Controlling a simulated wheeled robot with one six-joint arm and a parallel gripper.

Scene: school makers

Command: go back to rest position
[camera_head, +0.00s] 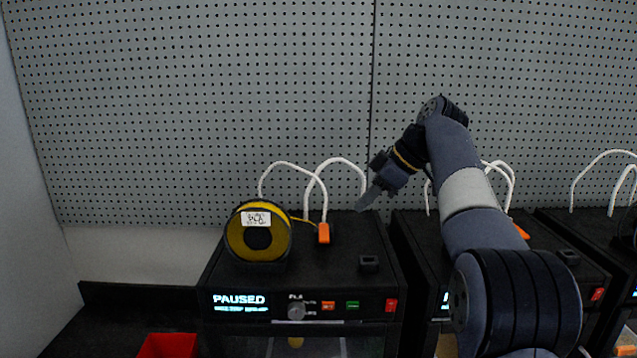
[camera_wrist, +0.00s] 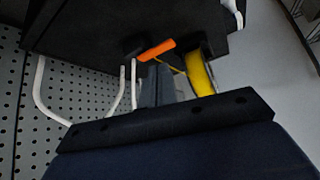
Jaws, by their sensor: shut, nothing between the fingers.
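My gripper (camera_head: 368,199) is shut and empty. It hangs at the end of my raised arm, pointing down and left, above the top of the left printer (camera_head: 340,270). In the wrist view my gripper's fingers (camera_wrist: 158,84) show past the dark wrist edge, with nothing between them. The left printer's screen (camera_head: 240,302) reads "PAUSED". A yellow filament spool (camera_head: 236,238) stands on the printer's top left, and it also shows in the wrist view (camera_wrist: 200,75). An orange part (camera_head: 323,233) sits at the white tubes, also seen in the wrist view as an orange piece (camera_wrist: 156,50).
More black printers stand to the right, behind my arm, one with a red button (camera_head: 597,294). White tubes (camera_head: 345,161) arch above the left printer near my gripper. A grey pegboard (camera_head: 200,100) forms the back wall. A red bin (camera_head: 168,346) is at the lower left.

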